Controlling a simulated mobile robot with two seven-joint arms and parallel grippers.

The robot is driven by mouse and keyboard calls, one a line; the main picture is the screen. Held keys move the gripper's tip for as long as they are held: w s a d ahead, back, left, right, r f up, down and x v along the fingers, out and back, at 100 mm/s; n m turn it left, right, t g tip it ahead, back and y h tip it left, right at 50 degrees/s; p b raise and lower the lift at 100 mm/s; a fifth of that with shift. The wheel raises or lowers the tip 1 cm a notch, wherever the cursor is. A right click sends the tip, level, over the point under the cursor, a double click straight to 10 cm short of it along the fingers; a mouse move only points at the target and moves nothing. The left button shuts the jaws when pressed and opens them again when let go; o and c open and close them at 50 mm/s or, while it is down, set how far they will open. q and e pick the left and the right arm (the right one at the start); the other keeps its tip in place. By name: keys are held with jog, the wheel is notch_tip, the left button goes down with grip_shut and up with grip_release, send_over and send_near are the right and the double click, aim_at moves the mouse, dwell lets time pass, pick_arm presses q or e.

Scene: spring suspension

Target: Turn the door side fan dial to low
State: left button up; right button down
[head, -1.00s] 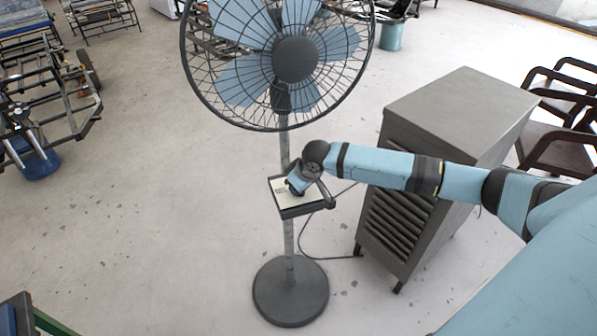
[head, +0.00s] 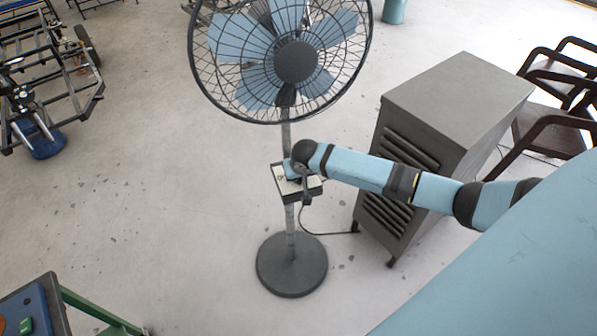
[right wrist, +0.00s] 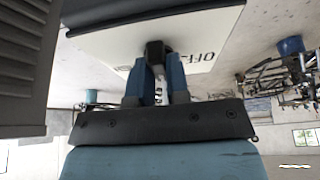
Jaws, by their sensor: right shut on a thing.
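The fan (head: 296,62) stands on a pole with a round base (head: 291,265). Its control box (head: 303,191) with a pale top panel sits partway up the pole. My right gripper (right wrist: 157,72) is at this panel, shut on the dark dial (right wrist: 156,49) in the right wrist view. The panel (right wrist: 105,45) carries the printed word OFF to the right of the dial there. The other markings are partly hidden by the fingers, and the dial's setting cannot be read. In the head view my right wrist covers the dial. My left gripper is not in view.
A grey slatted cabinet (head: 455,95) stands right of the fan, close to my right forearm. A cable runs along the floor between them. Dark wooden chairs (head: 548,110) are at the far right, a metal frame (head: 50,75) at the left. The floor left of the fan is clear.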

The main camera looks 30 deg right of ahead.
jog(key=c, duration=1.1)
grip_release()
jog(key=shift+c, duration=0.2)
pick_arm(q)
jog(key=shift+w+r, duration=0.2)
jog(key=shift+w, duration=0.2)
pick_arm(e)
jog(key=shift+o, duration=0.2)
jog(key=shift+r, duration=0.1)
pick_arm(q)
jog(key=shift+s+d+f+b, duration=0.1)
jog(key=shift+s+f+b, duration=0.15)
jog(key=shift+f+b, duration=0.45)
pick_arm(e)
jog(key=v, duration=1.3)
jog(key=shift+s+r, duration=0.2)
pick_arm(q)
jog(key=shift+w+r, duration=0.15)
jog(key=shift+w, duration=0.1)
pick_arm(e)
jog(key=shift+a, duration=0.1)
